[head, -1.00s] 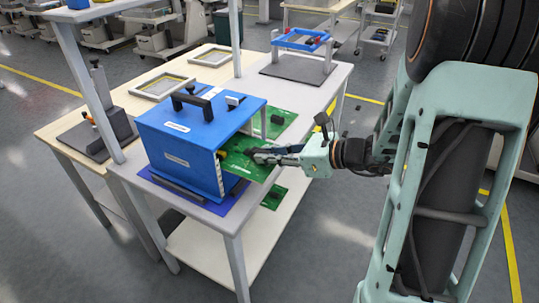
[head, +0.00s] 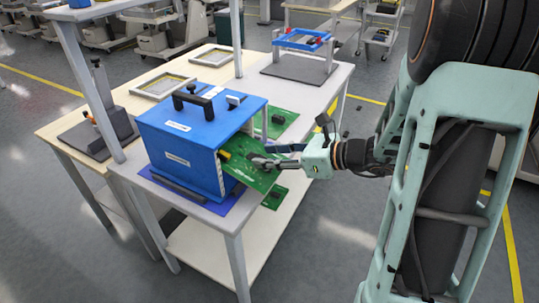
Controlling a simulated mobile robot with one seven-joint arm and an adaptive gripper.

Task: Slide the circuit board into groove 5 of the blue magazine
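The blue magazine (head: 178,153) stands on the near end of the light table, with a black handle on top and white labels. The green circuit board (head: 245,172) sticks out of its right-hand open side, tilted down towards the near right. The inner end of the board is hidden by the magazine wall, so I cannot tell which groove it faces or whether it is in one. My gripper (head: 262,162) reaches in from the right and appears shut on the outer part of the board. The far finger is partly hidden.
Another green board (head: 278,122) lies on the table behind the magazine, and one more (head: 273,197) shows low beside it. Table posts (head: 237,40) rise nearby. A blue frame on a stand (head: 303,40) is at the back. Open floor lies right of the table.

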